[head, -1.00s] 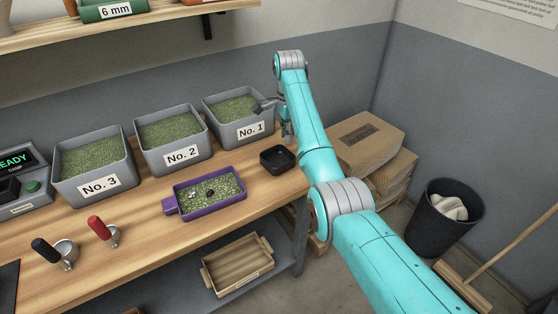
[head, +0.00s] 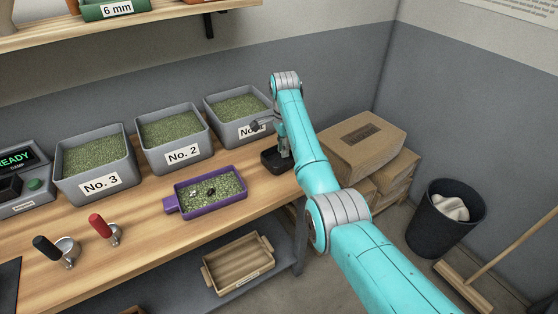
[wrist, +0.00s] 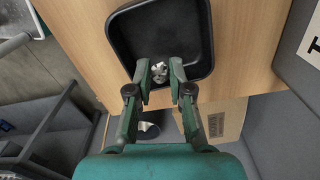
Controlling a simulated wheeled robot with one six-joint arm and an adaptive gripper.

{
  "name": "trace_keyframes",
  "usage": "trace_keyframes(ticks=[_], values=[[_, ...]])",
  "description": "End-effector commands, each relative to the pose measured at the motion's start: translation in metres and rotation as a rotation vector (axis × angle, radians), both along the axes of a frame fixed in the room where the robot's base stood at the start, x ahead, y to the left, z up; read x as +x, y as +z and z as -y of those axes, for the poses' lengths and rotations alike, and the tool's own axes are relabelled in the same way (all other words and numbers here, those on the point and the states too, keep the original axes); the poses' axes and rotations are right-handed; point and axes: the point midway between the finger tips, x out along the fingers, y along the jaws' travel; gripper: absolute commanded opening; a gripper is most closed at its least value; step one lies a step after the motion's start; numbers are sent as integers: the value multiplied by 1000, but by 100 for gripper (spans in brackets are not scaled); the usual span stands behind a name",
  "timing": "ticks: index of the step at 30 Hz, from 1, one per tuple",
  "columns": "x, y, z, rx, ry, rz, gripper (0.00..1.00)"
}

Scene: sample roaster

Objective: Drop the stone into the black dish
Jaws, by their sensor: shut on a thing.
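The black dish (head: 272,165) stands on the wooden bench near its right end, below bin No. 1. In the wrist view the dish (wrist: 140,32) is a square, empty-looking pan with rounded corners. My gripper (wrist: 160,74) is shut on a small pale grey stone (wrist: 159,70), held between the fingertips over the near part of the dish. In the head view my gripper (head: 285,152) points down at the dish, and I cannot make out the stone there. The exact height above the dish floor is hard to tell.
A purple tray (head: 172,205) of green beans with a few odd bits lies left of the dish. Grey bins No. 1 (head: 218,124), No. 2 (head: 157,159) and No. 3 (head: 72,186) line the back. Cardboard boxes (head: 375,155) are stacked right of the bench.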

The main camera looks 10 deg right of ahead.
Motion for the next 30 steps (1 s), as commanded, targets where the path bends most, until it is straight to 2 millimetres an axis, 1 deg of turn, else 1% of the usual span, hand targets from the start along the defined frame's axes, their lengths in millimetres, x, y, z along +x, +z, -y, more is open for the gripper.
trace_keyframes(ticks=[4, 5, 6, 8, 9, 17, 20, 23, 30], values=[[0, 0, 0, 0, 0, 0, 5], [0, 0, 0, 0, 0, 0, 22], [0, 0, 0, 0, 0, 0, 32], [0, 0, 0, 0, 0, 0, 47], [0, 0, 0, 0, 0, 0, 49], [0, 1, 0, 0, 0, 0, 49], [1, 6, 0, 0, 0, 2, 49], [1, 18, 0, 0, 0, 2, 49], [1, 56, 0, 0, 0, 2, 49]])
